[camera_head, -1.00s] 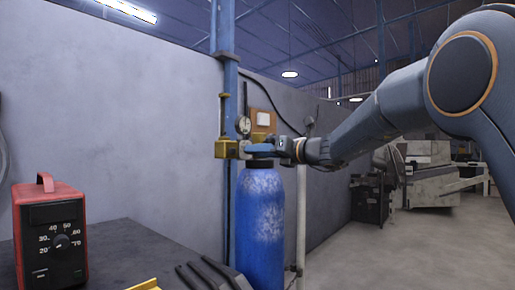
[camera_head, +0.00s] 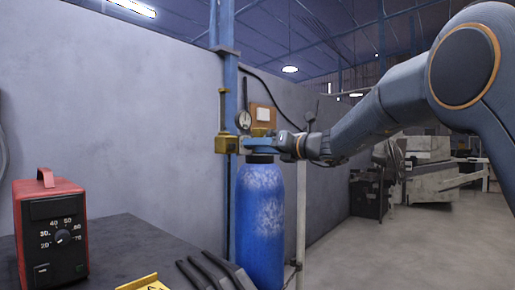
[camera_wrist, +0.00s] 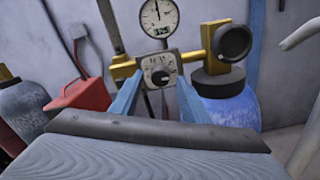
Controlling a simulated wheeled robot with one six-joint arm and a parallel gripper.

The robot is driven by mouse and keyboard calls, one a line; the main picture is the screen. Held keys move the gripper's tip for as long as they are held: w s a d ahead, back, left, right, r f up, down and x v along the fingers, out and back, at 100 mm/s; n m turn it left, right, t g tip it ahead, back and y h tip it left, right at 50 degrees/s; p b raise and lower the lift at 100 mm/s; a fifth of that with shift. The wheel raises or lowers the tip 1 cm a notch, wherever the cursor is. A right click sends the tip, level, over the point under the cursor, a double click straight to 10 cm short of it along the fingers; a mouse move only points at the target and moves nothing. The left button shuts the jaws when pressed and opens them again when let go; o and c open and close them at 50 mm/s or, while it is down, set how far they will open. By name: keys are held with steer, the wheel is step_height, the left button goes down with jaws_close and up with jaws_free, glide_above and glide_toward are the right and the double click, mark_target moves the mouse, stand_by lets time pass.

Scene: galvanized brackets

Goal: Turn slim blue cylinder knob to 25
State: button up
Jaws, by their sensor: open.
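The tall slim blue cylinder (camera_head: 260,215) stands beside the table, with brass fittings at its top. It also shows at the right in the wrist view (camera_wrist: 228,112). A black knob (camera_wrist: 160,76) sits on a small grey plate (camera_wrist: 146,64) on the brass fitting, below a round gauge (camera_wrist: 159,16). The knob's scale is too small to read. My gripper (camera_wrist: 158,88) is open, with its two blue fingers either side of the knob in the picture. I see no contact. In the head view my gripper (camera_head: 259,144) is at the cylinder's top and hides part of the fitting.
A red box (camera_head: 50,230) with a numbered dial stands on the dark table (camera_head: 125,238) at the left. A black handwheel (camera_wrist: 233,42) is right of the plate. A blue post (camera_head: 228,100) and grey wall are close behind. Clear floor lies at the right.

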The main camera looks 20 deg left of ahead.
steer(key=b+v, duration=0.2)
steer(key=v, duration=0.5)
steer(key=shift+s+d, duration=0.15)
steer(key=shift+d, duration=0.1)
